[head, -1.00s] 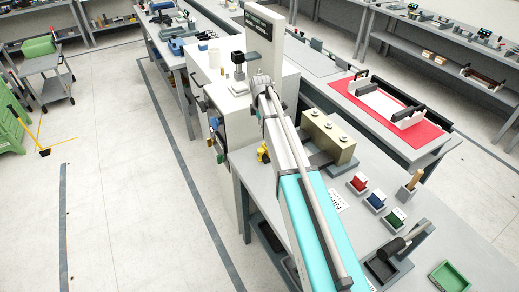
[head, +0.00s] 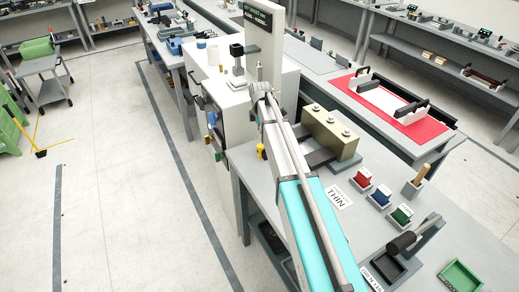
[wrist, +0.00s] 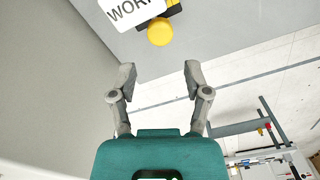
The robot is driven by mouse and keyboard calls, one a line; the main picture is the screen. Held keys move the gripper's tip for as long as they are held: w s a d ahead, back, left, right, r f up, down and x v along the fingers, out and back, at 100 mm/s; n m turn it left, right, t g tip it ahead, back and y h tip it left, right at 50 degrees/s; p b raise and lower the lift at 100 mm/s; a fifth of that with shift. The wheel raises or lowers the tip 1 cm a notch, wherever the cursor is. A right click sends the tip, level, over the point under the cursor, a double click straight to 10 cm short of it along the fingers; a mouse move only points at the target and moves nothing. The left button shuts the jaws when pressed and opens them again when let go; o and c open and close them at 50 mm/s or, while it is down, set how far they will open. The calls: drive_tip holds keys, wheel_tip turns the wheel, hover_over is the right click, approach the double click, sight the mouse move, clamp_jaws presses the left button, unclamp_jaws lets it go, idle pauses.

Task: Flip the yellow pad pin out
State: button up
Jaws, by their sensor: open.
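The yellow pad pin shows in the wrist view as a round yellow knob (wrist: 160,33) beside a white card reading "WOR…" (wrist: 130,10), at the edge of a grey surface. A small yellow piece (head: 261,151) shows in the head view by the left corner of the near bench, and seems to be the same pin. My gripper (wrist: 160,76) is open and empty in the wrist view. The knob is beyond the fingertips, roughly centred between them and apart from them.
The near bench (head: 345,225) holds a tan block (head: 331,133), red, blue and green pieces in small holders, and a black-handled lever (head: 402,242). A white machine with a column (head: 262,60) stands behind. The floor left of the bench is clear.

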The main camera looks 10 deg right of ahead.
sight(260, 145)
drive_tip(key=shift+f+b, duration=3.55)
drive_tip(key=shift+f, duration=0.3)
drive_tip(key=shift+c, duration=0.2)
